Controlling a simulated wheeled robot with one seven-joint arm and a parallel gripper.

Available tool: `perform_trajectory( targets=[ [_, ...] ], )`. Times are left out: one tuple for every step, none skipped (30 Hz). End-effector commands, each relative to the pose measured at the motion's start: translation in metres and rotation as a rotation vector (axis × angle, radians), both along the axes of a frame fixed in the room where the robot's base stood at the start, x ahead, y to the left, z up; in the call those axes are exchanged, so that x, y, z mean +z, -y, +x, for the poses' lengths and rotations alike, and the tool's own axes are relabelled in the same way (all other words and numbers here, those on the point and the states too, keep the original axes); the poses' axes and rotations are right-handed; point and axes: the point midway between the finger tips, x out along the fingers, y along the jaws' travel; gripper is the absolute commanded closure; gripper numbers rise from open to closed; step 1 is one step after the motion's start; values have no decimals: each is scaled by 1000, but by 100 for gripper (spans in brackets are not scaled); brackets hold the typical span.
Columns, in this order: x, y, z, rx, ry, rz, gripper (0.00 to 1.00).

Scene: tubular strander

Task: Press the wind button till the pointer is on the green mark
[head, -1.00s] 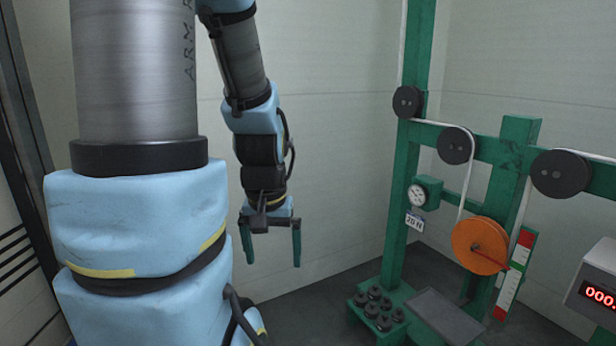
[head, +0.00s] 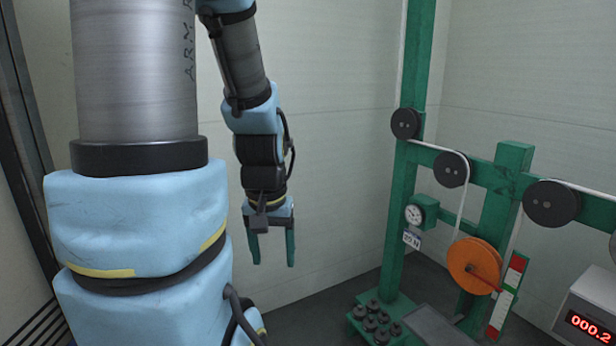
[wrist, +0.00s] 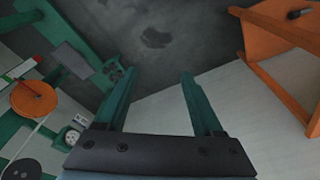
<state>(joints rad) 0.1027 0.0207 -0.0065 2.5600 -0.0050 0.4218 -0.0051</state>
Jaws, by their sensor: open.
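My gripper (head: 272,245) hangs open and empty in front of the pale wall, to the left of the green machine frame (head: 390,190). In the wrist view its two green fingers (wrist: 158,92) are apart with nothing between them. A scale strip (head: 507,295) with red, white and green bands stands beside the orange wheel (head: 475,266), and a red pointer on the wheel reaches toward it. A round dial gauge (head: 415,214) sits on the post. I cannot make out a wind button in either view.
Black pulleys (head: 451,169) carry a pale line across the frame. Several black weights (head: 375,320) stand on a low green tray. A box with a red display (head: 587,322) is at the right edge. An orange stand (wrist: 270,40) shows in the wrist view.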

Motion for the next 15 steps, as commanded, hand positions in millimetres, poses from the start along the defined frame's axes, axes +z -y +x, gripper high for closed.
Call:
perform_trajectory(
  targets=[
    [0, 0, 0, 0, 0, 0, 38],
    [0, 0, 0, 0, 0, 0, 42],
    [0, 0, 0, 0, 0, 0, 46],
    [0, 0, 0, 0, 0, 0, 50],
    [0, 0, 0, 0, 0, 0, 53],
    [0, 0, 0, 0, 0, 0, 57],
    [0, 0, 0, 0, 0, 0, 61],
    [0, 0, 0, 0, 0, 0, 64],
    [0, 0, 0, 0, 0, 0, 69],
    [0, 0, 0, 0, 0, 0, 72],
    [0, 0, 0, 0, 0, 0, 75],
    [0, 0, 0, 0, 0, 0, 80],
    [0, 0, 0, 0, 0, 0, 83],
    [0, 0, 0, 0, 0, 0, 87],
    [0, 0, 0, 0, 0, 0, 91]
  ],
)
